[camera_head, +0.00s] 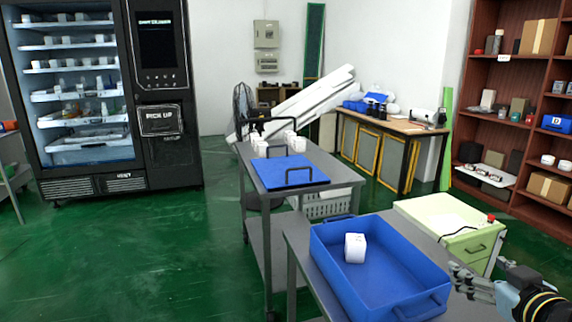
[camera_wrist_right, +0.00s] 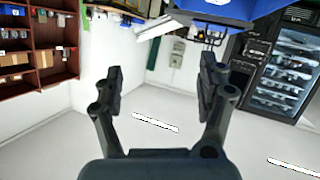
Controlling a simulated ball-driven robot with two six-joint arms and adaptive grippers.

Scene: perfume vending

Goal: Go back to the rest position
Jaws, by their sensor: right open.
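My right gripper (camera_head: 468,282) shows at the lower right, just right of a blue bin (camera_head: 390,285) and apart from it. In the right wrist view the right gripper (camera_wrist_right: 162,78) has its two fingers spread wide, with nothing between them. A white box (camera_head: 355,247) lies in the blue bin, near its far left part. My left gripper is in neither view.
A vending machine (camera_head: 165,70) stands at the left. A pale green cabinet (camera_head: 452,222) with a red button stands behind my right gripper. Brown shelves (camera_head: 515,75) line the right. Green floor at left is clear.

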